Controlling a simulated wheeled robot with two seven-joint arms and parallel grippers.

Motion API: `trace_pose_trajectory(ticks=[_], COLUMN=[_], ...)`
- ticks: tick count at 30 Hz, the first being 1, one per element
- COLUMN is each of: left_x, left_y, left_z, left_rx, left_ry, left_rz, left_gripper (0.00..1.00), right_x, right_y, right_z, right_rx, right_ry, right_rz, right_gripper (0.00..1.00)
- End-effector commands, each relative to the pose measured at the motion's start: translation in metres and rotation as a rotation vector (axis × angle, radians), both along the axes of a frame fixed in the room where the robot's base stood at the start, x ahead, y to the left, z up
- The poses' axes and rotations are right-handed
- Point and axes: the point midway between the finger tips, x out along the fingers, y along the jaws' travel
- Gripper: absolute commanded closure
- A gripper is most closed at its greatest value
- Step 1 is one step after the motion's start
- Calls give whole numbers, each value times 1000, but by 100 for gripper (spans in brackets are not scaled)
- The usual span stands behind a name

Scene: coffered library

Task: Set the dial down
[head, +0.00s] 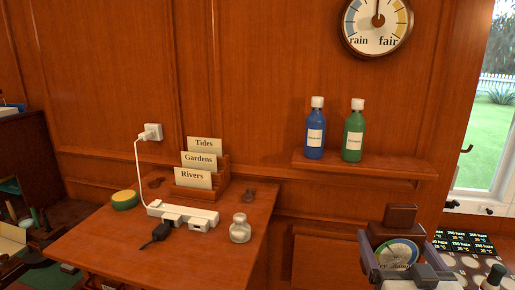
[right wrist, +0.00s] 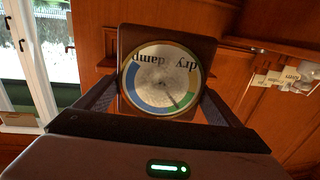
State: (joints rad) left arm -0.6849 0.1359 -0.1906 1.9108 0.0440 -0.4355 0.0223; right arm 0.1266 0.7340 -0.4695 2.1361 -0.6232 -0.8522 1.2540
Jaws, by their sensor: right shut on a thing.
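The dial (head: 398,251), a round white face with a blue and green band on a dark wooden block, is in my right gripper (head: 394,262) at the lower right of the head view. In the right wrist view the dial (right wrist: 160,75) appears upside down, with the words "dry" and "damp" and a thin needle. The fingers of the right gripper (right wrist: 157,103) are closed on its two sides. The dial is held up in front of the wall. Its underside is hidden. My left gripper is not in view.
A wooden table (head: 100,240) bears a card rack (head: 222,178), a power strip (head: 182,214), a glass jar (head: 240,229) and a green-yellow tin (head: 124,199). A wall shelf (head: 365,164) holds blue (head: 315,134) and green (head: 353,137) bottles, with free room on its right. A "rain/fair" dial (head: 376,24) hangs above.

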Motion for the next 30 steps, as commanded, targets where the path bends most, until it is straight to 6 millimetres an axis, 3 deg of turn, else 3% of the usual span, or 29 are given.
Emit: trace_pose_trajectory(ticks=[1, 6, 12, 15, 21, 30], left_x=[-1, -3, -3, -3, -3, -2], left_y=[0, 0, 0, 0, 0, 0], left_z=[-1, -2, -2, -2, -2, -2], left_rx=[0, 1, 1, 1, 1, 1], left_ry=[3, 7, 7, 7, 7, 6], left_rz=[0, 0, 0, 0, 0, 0], left_gripper=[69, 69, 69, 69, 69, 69], right_x=[-18, -78, -140, -162, -181, -183], right_y=[11, 41, 64, 70, 76, 76], right_z=[-17, -49, -63, -64, -62, -62], right_rx=[4, 5, 4, 3, 3, -3], right_ry=[10, 9, 6, 4, 0, -1], right_rz=[17, 59, 90, 96, 100, 102], right_gripper=[39, 39, 39, 39, 39, 39])
